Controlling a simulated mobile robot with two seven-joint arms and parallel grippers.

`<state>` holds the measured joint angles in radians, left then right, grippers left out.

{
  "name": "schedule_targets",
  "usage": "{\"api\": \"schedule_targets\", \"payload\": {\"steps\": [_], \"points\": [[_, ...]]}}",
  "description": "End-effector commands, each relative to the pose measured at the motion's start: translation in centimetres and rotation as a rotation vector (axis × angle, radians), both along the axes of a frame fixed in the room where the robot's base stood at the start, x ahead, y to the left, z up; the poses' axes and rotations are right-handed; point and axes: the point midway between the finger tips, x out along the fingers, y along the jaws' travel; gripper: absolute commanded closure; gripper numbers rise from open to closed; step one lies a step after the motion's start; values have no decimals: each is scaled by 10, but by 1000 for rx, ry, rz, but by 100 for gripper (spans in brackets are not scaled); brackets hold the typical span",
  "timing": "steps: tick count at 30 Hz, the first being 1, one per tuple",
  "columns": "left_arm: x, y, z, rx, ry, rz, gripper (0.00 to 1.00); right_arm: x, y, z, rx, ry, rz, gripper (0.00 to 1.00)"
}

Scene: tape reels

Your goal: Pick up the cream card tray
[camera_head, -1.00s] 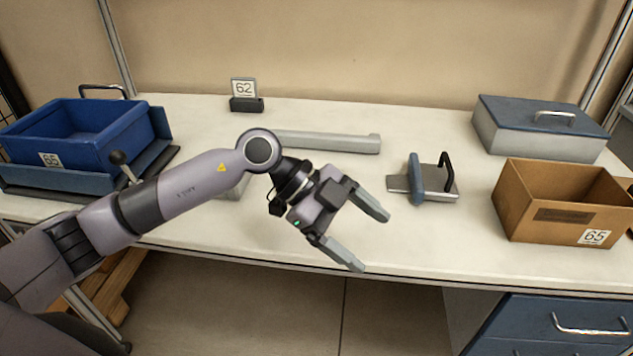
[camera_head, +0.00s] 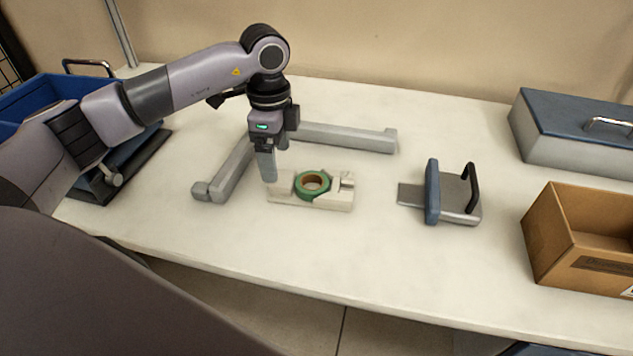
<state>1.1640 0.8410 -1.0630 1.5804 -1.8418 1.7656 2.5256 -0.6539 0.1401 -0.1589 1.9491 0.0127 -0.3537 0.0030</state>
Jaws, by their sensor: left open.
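The cream card tray (camera_head: 333,203) lies on the table in the middle of the view. It is a low block, and a green tape reel (camera_head: 312,196) with a brown core rests on it. My left gripper (camera_head: 269,176) points down at the tray's left end. One finger shows in front; the other is hidden or lined up behind it. The jaws are open and hold nothing. I cannot tell whether the finger touches the tray's end. My right gripper is not in view.
A grey L-shaped rail (camera_head: 335,137) runs behind and left of the tray. To the right are a metal plate with a blue block and black handle (camera_head: 450,195), a cardboard box (camera_head: 560,245) and a blue-lidded box (camera_head: 565,125). A blue bin (camera_head: 30,95) is at left.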

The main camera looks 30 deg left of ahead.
Motion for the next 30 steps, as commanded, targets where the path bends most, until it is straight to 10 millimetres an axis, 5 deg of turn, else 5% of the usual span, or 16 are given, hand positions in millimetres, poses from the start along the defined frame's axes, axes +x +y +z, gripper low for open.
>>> {"api": "schedule_targets", "payload": {"steps": [9, 17, 18, 24, 30], "points": [[-4, 0, -43, 0, 1, -2, 15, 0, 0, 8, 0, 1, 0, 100], [-3, 0, -47, -2, -2, -3, 15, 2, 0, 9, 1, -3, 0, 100], [-3, 0, -47, -2, -2, -3, 18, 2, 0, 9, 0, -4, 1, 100], [-3, 0, -47, -2, -2, -3, 82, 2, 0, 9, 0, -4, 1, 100], [-3, -1, -47, -3, -2, -3, 82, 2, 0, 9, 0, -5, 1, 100]]}}
